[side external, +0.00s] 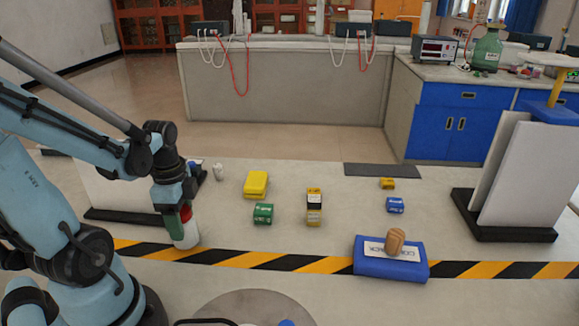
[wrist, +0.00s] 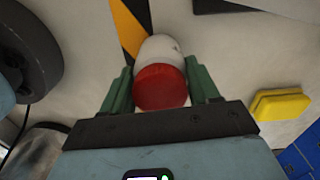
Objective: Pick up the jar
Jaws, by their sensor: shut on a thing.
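The jar (side external: 186,236) is white with a red lid and stands near the left end of the striped tape in the side external view. In the wrist view the jar (wrist: 161,70) shows its red lid toward me, between two green fingers. My gripper (side external: 182,217) comes down on it from above, and in the wrist view my gripper (wrist: 161,85) has one finger on each side of the lid. It is shut on the jar. The jar's base looks to be at the table surface; I cannot tell if it touches.
A yellow block (side external: 256,184), a green box (side external: 263,213) and a yellow-and-black box (side external: 314,206) lie to the right. A blue book (side external: 365,268) with a tan wooden object (side external: 396,242) is at front right. White panels on dark bases stand left and right (side external: 505,232).

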